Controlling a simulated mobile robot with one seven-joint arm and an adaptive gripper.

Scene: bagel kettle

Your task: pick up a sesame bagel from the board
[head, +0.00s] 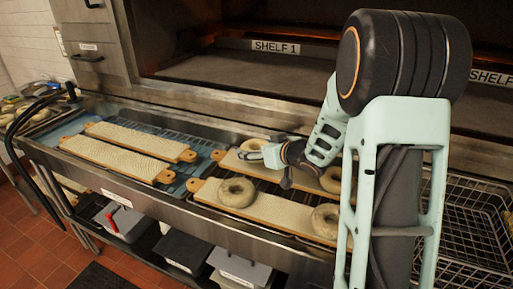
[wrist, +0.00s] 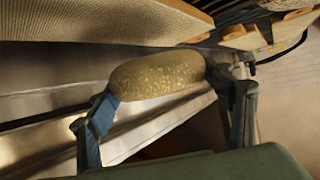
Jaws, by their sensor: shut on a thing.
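My gripper (wrist: 170,97) is shut on a sesame bagel (wrist: 155,74), with one finger at each side of it in the wrist view. In the head view my gripper (head: 248,156) is over the back right board (head: 292,170), and a bagel (head: 252,145) shows right at its fingers; this seems to be the held one. A bagel (head: 237,192) and another bagel (head: 326,220) lie on the front right board (head: 278,212). One more bagel (head: 331,180) lies on the back board, partly hidden by my arm.
Two empty boards (head: 115,158) lie at the left of the metal counter. The oven opening (head: 250,75) with a SHELF 1 label is behind. A wire basket (head: 473,225) stands at the right, and grey bins (head: 180,250) are below the counter.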

